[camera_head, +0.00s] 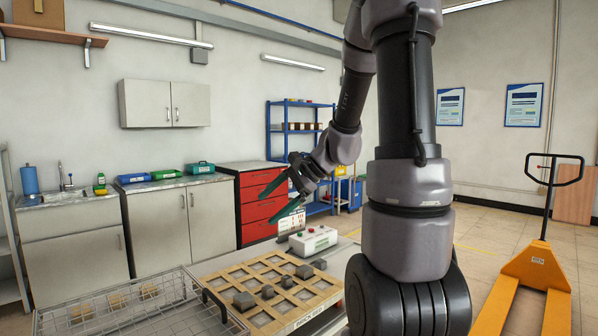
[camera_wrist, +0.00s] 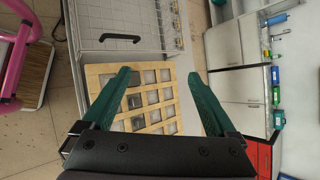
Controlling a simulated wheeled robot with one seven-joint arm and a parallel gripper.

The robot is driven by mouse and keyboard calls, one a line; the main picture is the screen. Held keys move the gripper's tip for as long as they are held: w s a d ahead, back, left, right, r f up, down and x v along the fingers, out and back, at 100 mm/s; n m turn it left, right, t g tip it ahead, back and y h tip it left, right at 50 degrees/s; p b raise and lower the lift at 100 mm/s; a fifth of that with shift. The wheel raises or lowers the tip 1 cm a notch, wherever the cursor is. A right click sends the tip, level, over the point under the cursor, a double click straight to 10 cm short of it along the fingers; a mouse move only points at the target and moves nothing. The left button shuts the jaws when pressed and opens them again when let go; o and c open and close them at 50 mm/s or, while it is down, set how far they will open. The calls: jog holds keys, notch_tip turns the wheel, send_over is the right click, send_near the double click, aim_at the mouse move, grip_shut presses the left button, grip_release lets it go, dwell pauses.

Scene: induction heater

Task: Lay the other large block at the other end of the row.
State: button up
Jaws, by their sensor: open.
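The wooden grid tray (camera_head: 328,296) lies on the table in the lower middle of the head view. A row of grey blocks crosses it: a larger block (camera_head: 243,301) at the near left, two smaller blocks (camera_head: 267,291) (camera_head: 287,281) in the middle, and a larger block (camera_head: 305,271) at the far right. Another dark block (camera_head: 319,264) shows behind that one; its exact place is unclear. My gripper (camera_head: 267,207) is open and empty, high above the tray. In the wrist view the tray (camera_wrist: 97,69) lies below my open gripper (camera_wrist: 158,74), whose fingers hide parts of it.
A wire basket (camera_head: 120,292) with several tan pieces stands left of the tray; its black handle shows in the wrist view. A white control box (camera_head: 313,240) stands behind the tray. A yellow pallet truck (camera_head: 537,262) is on the floor at right. The air around my gripper looks free.

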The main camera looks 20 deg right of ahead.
jog(key=s+r+n+t+h, duration=0.1)
jog(key=s+r+n+h, duration=0.2)
jog(key=s+r+n, duration=0.2)
jog(key=s+r+n+t+h, duration=0.1)
jog(key=s+r+n+h, duration=0.2)
jog(key=s, duration=0.8)
notch_tip(320, 180, up, 3)
jog(key=n, duration=0.2)
jog(key=shift+s+n, duration=0.3)
jog(key=shift+n, duration=0.1)
